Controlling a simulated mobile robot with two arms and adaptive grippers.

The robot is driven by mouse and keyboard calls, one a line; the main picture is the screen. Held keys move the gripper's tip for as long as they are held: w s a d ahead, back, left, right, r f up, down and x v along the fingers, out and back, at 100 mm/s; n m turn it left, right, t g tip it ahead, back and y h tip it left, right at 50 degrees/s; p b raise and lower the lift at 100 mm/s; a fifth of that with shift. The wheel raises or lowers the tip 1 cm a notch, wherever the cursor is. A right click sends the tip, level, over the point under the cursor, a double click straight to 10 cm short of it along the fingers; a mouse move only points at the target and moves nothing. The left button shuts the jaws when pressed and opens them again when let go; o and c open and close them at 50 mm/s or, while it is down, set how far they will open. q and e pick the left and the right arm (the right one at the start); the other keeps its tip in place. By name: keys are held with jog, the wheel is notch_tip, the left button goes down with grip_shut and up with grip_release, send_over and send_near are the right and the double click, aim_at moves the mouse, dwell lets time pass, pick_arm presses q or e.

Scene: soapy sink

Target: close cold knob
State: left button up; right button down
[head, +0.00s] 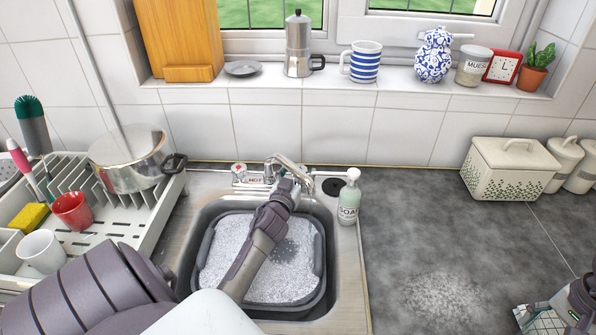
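The tap (285,162) stands at the back of the sink, with a red-marked hot knob (239,170) on its left. My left arm reaches over the basin, and its gripper (291,185) is at the tap, over the spot to the right of the spout. The cold knob is largely or wholly hidden behind this gripper, so I cannot tell whether they touch or how the knob is turned. The fingers are too small and covered to read. My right gripper (545,315) is partly visible at the bottom right corner, far from the tap; its fingers are unclear.
A grey tub (205,240) of suds sits in the sink (185,262) below my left arm. A soap bottle (349,200) stands close right of the tap. A dish rack (150,228) with a pot (128,160) is on the left. The right counter (420,230) is mostly clear.

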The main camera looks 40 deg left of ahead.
pick_arm(q)
jog(key=c, duration=1.2)
jog(key=shift+o, duration=0.2)
jog(key=shift+s+a+r+m+t+h+p, duration=0.1)
jog(key=shift+r+m+t+h+p, duration=0.1)
jog(key=shift+m+h+p, duration=0.2)
jog(key=shift+r+m+t+h+p, duration=0.1)
jog(key=shift+m+t+h+p, duration=0.15)
jog(key=shift+h+p, duration=0.25)
pick_arm(e)
jog(key=shift+r, duration=0.95)
pick_arm(q)
jog(key=shift+a+f+m+h, duration=0.1)
jog(key=shift+m+h, duration=0.35)
jog(key=shift+h, duration=0.15)
pick_arm(e)
jog(key=shift+r, duration=0.25)
pick_arm(q)
jog(key=h, duration=0.1)
jog(key=m+h, duration=0.1)
jog(key=shift+f+m+t+h+p, duration=0.2)
jog(key=shift+m+t+h+p, duration=0.1)
jog(key=shift+t, duration=0.05)
pick_arm(e)
jog(key=shift+r, duration=0.1)
pick_arm(q)
jog(key=shift+m+h, duration=0.4)
jog(key=shift+h, duration=0.3)
jog(key=o, duration=1.2)
jog(key=shift+c, duration=0.2)
